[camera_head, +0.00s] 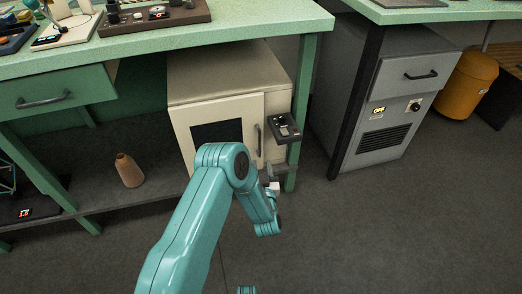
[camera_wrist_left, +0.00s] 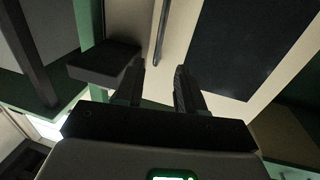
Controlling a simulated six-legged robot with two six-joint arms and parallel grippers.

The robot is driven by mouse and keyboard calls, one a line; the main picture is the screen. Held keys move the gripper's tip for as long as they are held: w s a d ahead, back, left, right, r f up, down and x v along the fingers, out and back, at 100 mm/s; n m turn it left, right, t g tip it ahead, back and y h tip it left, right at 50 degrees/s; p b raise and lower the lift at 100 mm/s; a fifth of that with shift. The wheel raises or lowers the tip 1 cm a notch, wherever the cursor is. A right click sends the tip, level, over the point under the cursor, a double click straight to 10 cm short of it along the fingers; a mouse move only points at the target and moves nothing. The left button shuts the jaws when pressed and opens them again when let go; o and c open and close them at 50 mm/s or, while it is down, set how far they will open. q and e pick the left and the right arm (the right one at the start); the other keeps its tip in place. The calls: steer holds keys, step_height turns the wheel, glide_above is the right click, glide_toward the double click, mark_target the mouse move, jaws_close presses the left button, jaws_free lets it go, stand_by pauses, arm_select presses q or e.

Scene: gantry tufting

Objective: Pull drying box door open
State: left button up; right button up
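The drying box (camera_head: 228,72) is a cream cabinet under the green bench. Its door (camera_head: 182,122) has a dark window (camera_head: 216,132) and looks shut. The upright door handle (camera_head: 258,140) is on the door's right side. My left gripper (camera_head: 276,174) is low beside the handle's lower end, partly hidden by my teal arm. In the left wrist view the fingers (camera_wrist_left: 157,88) are apart with nothing between them. The handle (camera_wrist_left: 161,32) lies beyond the fingertips, roughly in line with the gap; the window (camera_wrist_left: 245,40) is to its right. My right gripper is not in view.
A dark control box (camera_head: 286,128) sits right of the handle, close to the gripper. A green bench leg (camera_head: 304,95) stands just right. A grey cabinet (camera_head: 380,110) is farther right. A brown bottle (camera_head: 129,170) stands on the lower shelf. The floor in front is open.

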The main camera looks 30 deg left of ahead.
mark_target(260, 142)
arm_select(q)
steer(key=b+x, duration=0.2)
steer(key=x, duration=0.6)
steer(key=shift+w+a+f, duration=0.15)
steer(key=shift+w+a, duration=0.05)
steer(key=shift+a, duration=0.1)
steer(key=shift+w+a+b, duration=0.35)
steer(key=shift+w, duration=0.2)
jaws_close()
